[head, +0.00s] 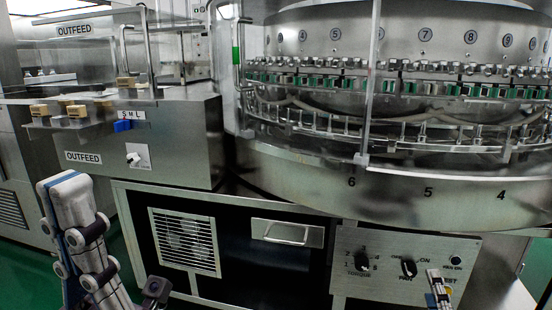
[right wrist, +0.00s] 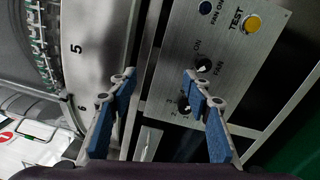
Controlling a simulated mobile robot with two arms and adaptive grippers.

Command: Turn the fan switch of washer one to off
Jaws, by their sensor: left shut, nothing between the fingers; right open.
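The fan switch (head: 408,268) is a black knob on the steel control panel (head: 345,240), between an OFF mark on its left and ON on its right. I cannot tell clearly which way it points. It also shows in the right wrist view (right wrist: 204,68), just beyond the right-hand fingertip. My right gripper (right wrist: 157,82) is open and empty, its blue-padded fingers spread in front of the panel. In the head view only part of it (head: 438,287) shows, right of the switch. My left gripper (head: 70,195) is shut and empty at the lower left, away from the panel.
A torque knob (head: 362,261) with numbers sits left of the fan switch; the right-hand finger is near it in the wrist view. The round washer body (head: 380,180) juts out above.

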